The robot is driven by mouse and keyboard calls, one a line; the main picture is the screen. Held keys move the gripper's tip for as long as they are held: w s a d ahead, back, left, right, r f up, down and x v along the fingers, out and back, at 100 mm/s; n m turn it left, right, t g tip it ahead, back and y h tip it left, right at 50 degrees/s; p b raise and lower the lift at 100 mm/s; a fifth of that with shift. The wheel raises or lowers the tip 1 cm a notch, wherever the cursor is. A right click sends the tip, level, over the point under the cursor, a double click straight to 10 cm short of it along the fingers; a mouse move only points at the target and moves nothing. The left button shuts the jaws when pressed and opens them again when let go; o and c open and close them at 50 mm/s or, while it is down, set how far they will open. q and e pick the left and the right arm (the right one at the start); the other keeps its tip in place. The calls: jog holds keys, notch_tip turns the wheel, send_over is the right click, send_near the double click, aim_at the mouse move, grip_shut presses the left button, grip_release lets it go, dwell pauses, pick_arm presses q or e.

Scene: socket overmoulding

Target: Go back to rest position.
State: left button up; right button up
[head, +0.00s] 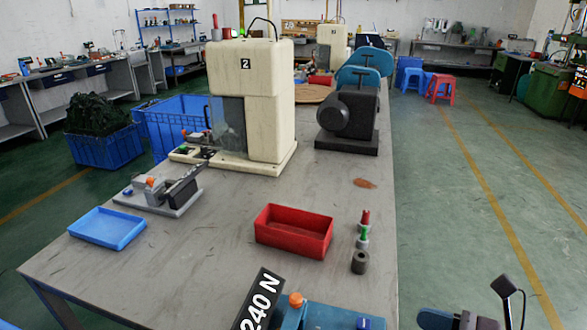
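Neither of my grippers shows in the head view, and no part of my arms can be made out for sure. The grey worktable (215,222) runs away from me through the middle of the view. On it stand a cream machine marked 2 (262,100), a small grey fixture with a dark lever (165,190), an empty-looking blue tray (107,229) and a red bin (293,232). A small red and green piece (364,228) stands right of the bin, with a dark cylinder (360,262) nearer me.
A black plate reading 240 N (262,302) and a teal device (330,317) stand at the near edge. A black motor-like unit (350,118) is farther back. Blue crates (178,122) stand left of the table. The green floor (455,200) on the right is mostly clear.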

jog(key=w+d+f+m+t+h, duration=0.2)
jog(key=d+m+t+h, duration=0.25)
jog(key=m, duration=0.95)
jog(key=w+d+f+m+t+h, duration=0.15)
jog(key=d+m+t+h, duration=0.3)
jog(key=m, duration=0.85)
pick_arm(q)
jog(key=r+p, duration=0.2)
jog(key=p, duration=0.1)
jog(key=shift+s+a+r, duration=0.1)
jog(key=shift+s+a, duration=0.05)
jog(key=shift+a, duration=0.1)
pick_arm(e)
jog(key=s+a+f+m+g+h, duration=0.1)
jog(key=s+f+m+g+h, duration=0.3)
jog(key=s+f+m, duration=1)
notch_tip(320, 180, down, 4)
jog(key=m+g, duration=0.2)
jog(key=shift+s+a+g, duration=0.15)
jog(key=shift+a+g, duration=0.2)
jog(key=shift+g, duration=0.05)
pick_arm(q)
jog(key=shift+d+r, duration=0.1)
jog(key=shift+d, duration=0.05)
